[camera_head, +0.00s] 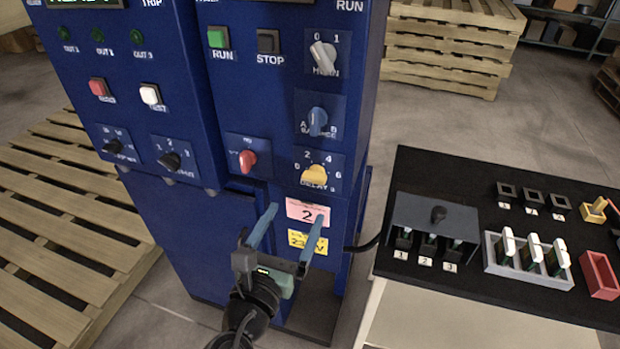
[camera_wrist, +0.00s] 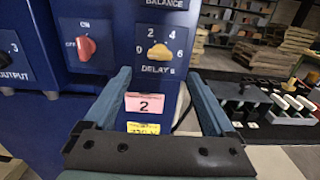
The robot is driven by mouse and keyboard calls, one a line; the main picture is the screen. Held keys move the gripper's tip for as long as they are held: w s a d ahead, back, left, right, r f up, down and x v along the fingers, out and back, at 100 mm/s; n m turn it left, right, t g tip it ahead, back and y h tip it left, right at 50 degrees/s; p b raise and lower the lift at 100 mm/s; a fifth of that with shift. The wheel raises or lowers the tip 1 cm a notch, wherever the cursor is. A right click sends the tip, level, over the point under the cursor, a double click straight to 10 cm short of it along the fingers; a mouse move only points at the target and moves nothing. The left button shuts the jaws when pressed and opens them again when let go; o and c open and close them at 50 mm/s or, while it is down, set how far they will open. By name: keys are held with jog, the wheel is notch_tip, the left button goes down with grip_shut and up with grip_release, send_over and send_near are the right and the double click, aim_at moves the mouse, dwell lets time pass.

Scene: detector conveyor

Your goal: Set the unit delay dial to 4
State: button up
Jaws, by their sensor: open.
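The delay dial is a yellow knob (camera_head: 314,174) low on the right-hand blue cabinet, with 0, 2, 4 and 6 printed around it. It also shows in the wrist view (camera_wrist: 160,53), top centre. The knob lies roughly sideways there; I cannot tell for sure which number it points to. My gripper (camera_head: 297,213) is open and empty, below the dial, in front of the pink label marked 2 (camera_head: 307,214). In the wrist view the fingers (camera_wrist: 158,75) stand apart on either side of that label, with the dial beyond and above them, untouched.
A red on/off knob (camera_head: 247,160) sits left of the dial and a blue balance knob (camera_head: 318,121) above it. A black-topped table (camera_head: 420,172) with a grey box, modules and a red bin stands right. Wooden pallets (camera_head: 60,215) lie left.

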aim_at(312, 180)
jog(key=x, duration=0.9)
jog(key=shift+w+d, duration=0.1)
jog(key=shift+w, duration=0.15)
jog(key=shift+c, duration=0.2)
jog(key=c, duration=1.3)
jog(key=shift+f+b, duration=0.1)
jog(key=shift+b, duration=0.2)
jog(key=shift+c, duration=0.2)
